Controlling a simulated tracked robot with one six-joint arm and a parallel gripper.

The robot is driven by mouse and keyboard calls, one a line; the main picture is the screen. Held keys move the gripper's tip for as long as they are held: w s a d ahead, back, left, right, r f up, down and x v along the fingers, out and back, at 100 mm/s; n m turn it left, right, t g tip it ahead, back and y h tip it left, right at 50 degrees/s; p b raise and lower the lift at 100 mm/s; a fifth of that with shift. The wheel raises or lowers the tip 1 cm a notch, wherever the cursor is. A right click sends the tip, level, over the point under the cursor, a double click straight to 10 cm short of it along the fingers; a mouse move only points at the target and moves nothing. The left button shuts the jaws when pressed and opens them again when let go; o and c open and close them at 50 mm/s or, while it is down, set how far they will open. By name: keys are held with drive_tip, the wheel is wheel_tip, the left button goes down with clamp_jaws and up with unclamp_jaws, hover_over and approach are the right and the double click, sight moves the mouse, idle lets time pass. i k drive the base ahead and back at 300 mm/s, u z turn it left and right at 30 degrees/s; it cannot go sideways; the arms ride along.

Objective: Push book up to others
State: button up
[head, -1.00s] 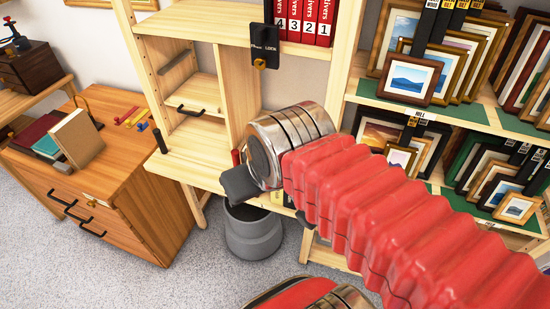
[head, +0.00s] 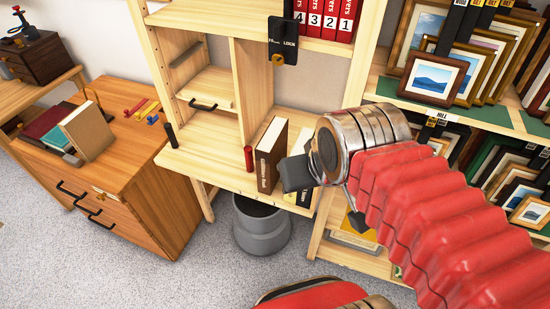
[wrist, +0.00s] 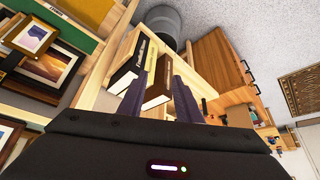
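A brown book (head: 266,158) with pale pages stands upright on the desk-height shelf of the wooden unit. To its right, a pale yellow book (head: 293,178) and a black book (head: 306,186) stand upright, partly hidden by my gripper (head: 297,174). In the wrist view my gripper (wrist: 160,98) has its two dark fingers apart. A brown book (wrist: 158,88) shows between them, with the yellow book (wrist: 150,66) and a black book (wrist: 128,66) to the left. I cannot tell whether a finger touches the brown book.
A small red cylinder (head: 248,158) stands left of the brown book. A grey bin (head: 262,228) is below the shelf edge. Framed prints (head: 433,76) fill the right-hand shelves. A wooden cabinet (head: 130,170) with books on top stands at left.

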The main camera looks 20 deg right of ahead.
sight(272, 148)
drive_tip(key=u, duration=0.55)
drive_tip(key=k, duration=1.35)
drive_tip(key=u, duration=0.6)
drive_tip(key=i, duration=1.4)
drive_tip(key=u, duration=0.55)
drive_tip(key=i, duration=0.4)
drive_tip(key=u, duration=0.25)
